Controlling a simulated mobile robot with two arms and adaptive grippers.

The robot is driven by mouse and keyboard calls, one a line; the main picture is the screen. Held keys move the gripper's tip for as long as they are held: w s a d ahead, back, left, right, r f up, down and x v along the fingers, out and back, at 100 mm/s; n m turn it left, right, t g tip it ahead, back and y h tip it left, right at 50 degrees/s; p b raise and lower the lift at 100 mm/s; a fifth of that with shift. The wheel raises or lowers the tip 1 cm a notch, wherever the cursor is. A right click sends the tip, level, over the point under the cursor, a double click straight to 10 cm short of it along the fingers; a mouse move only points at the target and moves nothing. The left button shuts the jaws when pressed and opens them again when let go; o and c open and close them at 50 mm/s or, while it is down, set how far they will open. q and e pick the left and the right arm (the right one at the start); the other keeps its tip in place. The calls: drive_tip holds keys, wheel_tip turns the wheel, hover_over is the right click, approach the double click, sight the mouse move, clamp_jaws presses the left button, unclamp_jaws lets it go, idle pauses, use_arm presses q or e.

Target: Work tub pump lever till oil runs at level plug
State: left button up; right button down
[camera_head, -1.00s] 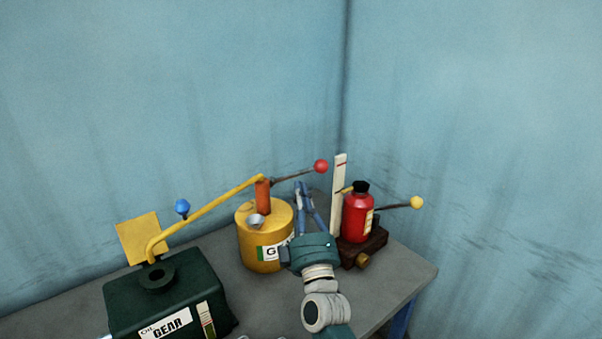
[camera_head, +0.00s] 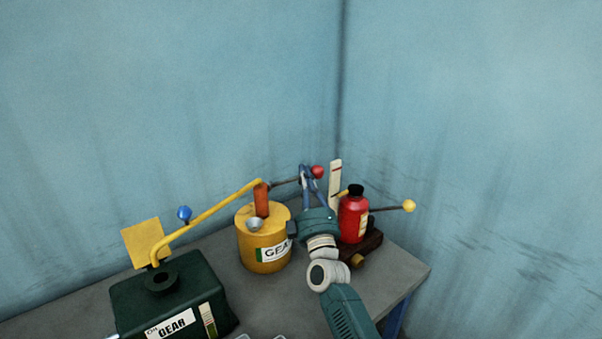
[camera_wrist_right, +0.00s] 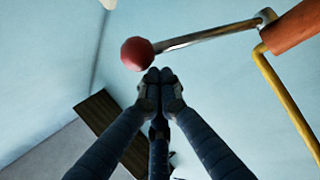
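The yellow tub (camera_head: 262,240) with a GEAR-type label stands on the bench, with an orange pump column (camera_head: 261,198) on top. Its lever ends in a red knob (camera_head: 317,172), reaching right; the knob also shows in the wrist view (camera_wrist_right: 137,53). My right gripper (camera_head: 309,168) points up beside the knob. In the wrist view its fingertips (camera_wrist_right: 158,75) are together and empty, just below and right of the knob; contact cannot be told. A yellow pipe (camera_head: 210,213) runs from the pump to the dark green gear box (camera_head: 172,291). No oil or level plug can be made out.
A red bottle (camera_head: 353,216) with a black cap stands right of my gripper on a dark block, near a yellow-knobbed lever (camera_head: 408,206) and an upright white strip (camera_head: 335,184). A blue knob (camera_head: 184,213) stands by the pipe. Walls close off the back; the bench's right front is bare.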

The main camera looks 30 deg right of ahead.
use_arm(q)
wheel_tip(320, 180, down, 14)
drive_tip(key=b, duration=1.4)
drive_tip(key=shift+s+a+f, duration=0.15)
drive_tip(key=shift+a+f, duration=0.1)
drive_tip(key=shift+a, duration=0.15)
use_arm(e)
wheel_tip(320, 180, down, 11)
drive_tip(key=s+d+m+h, duration=0.1)
drive_tip(key=s+m+h, duration=0.1)
drive_tip(key=m+h, duration=0.3)
drive_tip(key=shift+s+d+m+h, duration=0.2)
drive_tip(key=shift+s+m+h, duration=0.15)
drive_tip(key=shift+m, duration=0.85)
